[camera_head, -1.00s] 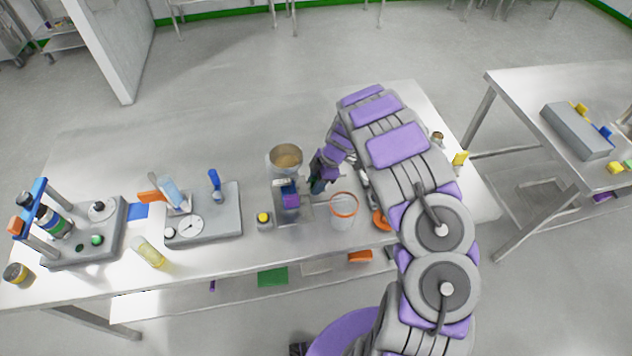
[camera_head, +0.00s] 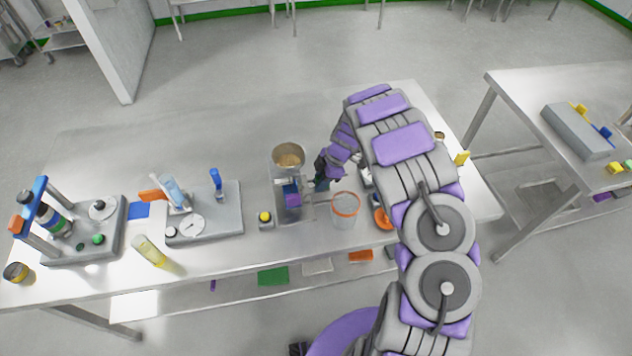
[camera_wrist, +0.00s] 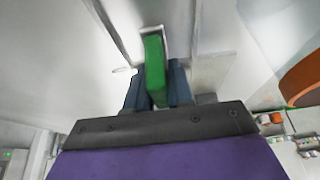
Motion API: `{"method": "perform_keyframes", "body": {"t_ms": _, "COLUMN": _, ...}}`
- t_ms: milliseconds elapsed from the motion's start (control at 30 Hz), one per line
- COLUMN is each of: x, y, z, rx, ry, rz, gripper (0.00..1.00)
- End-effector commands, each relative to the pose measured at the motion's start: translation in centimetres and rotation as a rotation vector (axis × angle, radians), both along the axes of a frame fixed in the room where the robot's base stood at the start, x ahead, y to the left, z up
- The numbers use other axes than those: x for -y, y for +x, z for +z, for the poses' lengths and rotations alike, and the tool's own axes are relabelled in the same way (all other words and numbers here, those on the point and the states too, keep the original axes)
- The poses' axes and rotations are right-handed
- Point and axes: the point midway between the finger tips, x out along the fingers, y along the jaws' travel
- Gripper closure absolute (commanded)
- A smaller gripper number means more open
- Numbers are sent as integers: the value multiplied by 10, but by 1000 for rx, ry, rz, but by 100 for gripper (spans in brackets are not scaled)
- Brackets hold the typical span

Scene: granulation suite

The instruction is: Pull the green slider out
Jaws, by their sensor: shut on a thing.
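The green slider (camera_wrist: 155,68) stands between the two dark blue fingers of my gripper (camera_wrist: 157,88) in the wrist view. The fingers are shut on it, one on each side. Its far end meets a pale metal slot. In the head view my gripper (camera_head: 321,184) is just right of a grey metal device (camera_head: 291,208) with a purple block (camera_head: 291,195) and a round hopper (camera_head: 289,157) of tan material. The slider is mostly hidden there by my gripper and arm. A grey metal piece shows between the device and my gripper.
A clear beaker with an orange rim (camera_head: 345,207) stands close in front of my gripper. A yellow-capped bottle (camera_head: 265,219) is left of the device. A grey dial unit (camera_head: 205,215) stands farther left. The table behind the hopper is clear.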

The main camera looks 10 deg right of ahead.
Motion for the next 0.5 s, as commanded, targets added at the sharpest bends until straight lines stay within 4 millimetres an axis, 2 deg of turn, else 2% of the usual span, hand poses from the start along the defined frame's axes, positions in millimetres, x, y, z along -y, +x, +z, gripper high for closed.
{"method": "perform_keyframes", "body": {"t_ms": 100, "x": 34, "y": 3, "z": 0, "rx": 9, "ry": -2, "rz": -8, "gripper": 100}}
{"method": "perform_keyframes", "body": {"t_ms": 300, "x": 86, "y": 3, "z": 1, "rx": 10, "ry": -1, "rz": -9, "gripper": 100}}
{"method": "perform_keyframes", "body": {"t_ms": 500, "x": 110, "y": 3, "z": 2, "rx": 11, "ry": -5, "rz": -6, "gripper": 100}}
